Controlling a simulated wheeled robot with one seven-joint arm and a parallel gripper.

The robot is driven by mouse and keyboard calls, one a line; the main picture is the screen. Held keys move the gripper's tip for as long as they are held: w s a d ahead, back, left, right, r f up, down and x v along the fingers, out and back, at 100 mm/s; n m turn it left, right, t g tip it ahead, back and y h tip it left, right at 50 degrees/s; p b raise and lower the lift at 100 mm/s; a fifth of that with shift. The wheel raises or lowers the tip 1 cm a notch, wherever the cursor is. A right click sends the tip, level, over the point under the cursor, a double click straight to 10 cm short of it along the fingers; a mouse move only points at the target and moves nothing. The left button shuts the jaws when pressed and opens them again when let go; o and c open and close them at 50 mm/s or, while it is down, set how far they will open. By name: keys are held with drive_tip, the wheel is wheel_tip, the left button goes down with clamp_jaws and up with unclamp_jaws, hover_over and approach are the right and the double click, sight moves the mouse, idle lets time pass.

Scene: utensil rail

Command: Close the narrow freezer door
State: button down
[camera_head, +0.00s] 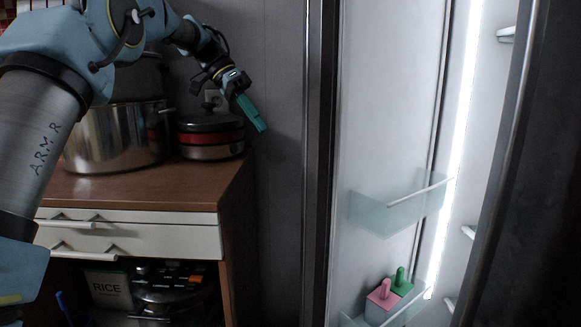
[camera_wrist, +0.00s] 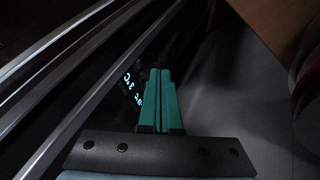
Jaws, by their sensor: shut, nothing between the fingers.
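The narrow freezer door (camera_head: 375,130) stands open in the head view. Its pale inner panel faces me, with a dark metal-trimmed edge (camera_head: 320,160) on its left. It carries clear bins (camera_head: 400,210). My gripper (camera_head: 262,127) is shut and empty, left of the door's edge and in front of the grey wall, with its teal fingers pointing down and right. In the wrist view my gripper (camera_wrist: 160,72) is beside a dark glossy panel (camera_wrist: 115,95) with lit characters and metal trim strips. I cannot tell whether the fingers touch it.
A wooden-topped cabinet (camera_head: 150,187) with white drawers stands at left, bearing a steel pot (camera_head: 115,140) and a red-banded pan (camera_head: 212,135). The lower bin holds a pink item (camera_head: 382,292) and a green item (camera_head: 401,283). A bright light strip (camera_head: 462,130) runs inside the freezer.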

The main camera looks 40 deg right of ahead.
drive_tip(key=s+d+f+p, duration=0.2)
drive_tip(key=s+d+f, duration=0.1)
drive_tip(key=s+f, duration=0.4)
drive_tip(key=shift+s+f+p, duration=0.25)
drive_tip(key=shift+s+p, duration=0.05)
drive_tip(key=shift+s, duration=0.55)
drive_tip(key=shift+s, duration=0.1)
